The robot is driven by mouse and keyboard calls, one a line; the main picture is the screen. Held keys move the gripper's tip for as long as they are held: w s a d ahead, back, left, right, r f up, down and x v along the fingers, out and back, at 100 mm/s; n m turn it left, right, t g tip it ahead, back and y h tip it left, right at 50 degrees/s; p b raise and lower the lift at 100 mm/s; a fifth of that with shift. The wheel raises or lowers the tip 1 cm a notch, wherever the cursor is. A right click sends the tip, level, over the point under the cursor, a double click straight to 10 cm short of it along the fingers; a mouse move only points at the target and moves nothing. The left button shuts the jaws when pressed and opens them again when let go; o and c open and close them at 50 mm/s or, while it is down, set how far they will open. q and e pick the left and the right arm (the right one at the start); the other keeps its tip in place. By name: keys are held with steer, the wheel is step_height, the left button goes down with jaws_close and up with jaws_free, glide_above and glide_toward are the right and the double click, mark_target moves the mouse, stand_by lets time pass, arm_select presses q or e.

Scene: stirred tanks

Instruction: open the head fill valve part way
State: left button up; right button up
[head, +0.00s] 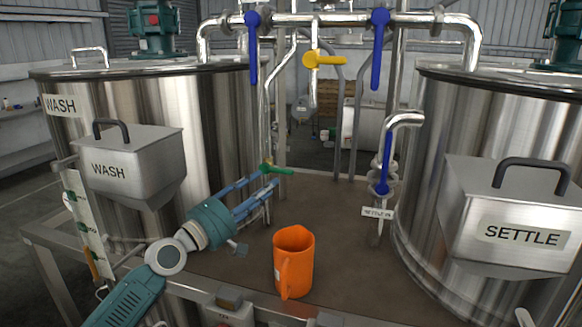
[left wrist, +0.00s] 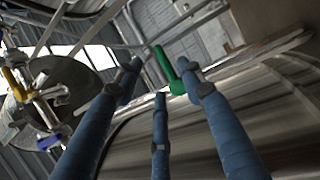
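A green valve handle (head: 277,170) sticks out to the right from a thin vertical pipe beside the WASH tank. My left gripper (head: 268,178) reaches up to it from the lower left, with its blue fingers spread close beside it. In the left wrist view the green handle (left wrist: 170,72) lies at the fingertips, between the two outer fingers. The fingers are apart and I cannot tell whether any touches it. A yellow valve handle (head: 325,59) sits level on the middle pipe above. I can read no label saying head fill. My right gripper is out of view.
The WASH tank (head: 225,125) stands left and the SETTLE tank (head: 437,130) right. Blue handles hang at the top left (head: 252,50), top right (head: 380,45) and by the SETTLE IN tag (head: 386,165). An orange jug (head: 294,262) stands on the deck below my gripper.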

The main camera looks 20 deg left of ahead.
mark_target(284, 172)
arm_select(q)
steer(key=x, duration=0.8)
steer(key=shift+p, duration=0.3)
steer(key=shift+w+d+r, duration=0.2)
steer(key=shift+w+d, duration=0.05)
steer(key=shift+w, duration=0.25)
steer(key=shift+c, duration=0.5)
steer(key=shift+f, duration=0.1)
jaws_close()
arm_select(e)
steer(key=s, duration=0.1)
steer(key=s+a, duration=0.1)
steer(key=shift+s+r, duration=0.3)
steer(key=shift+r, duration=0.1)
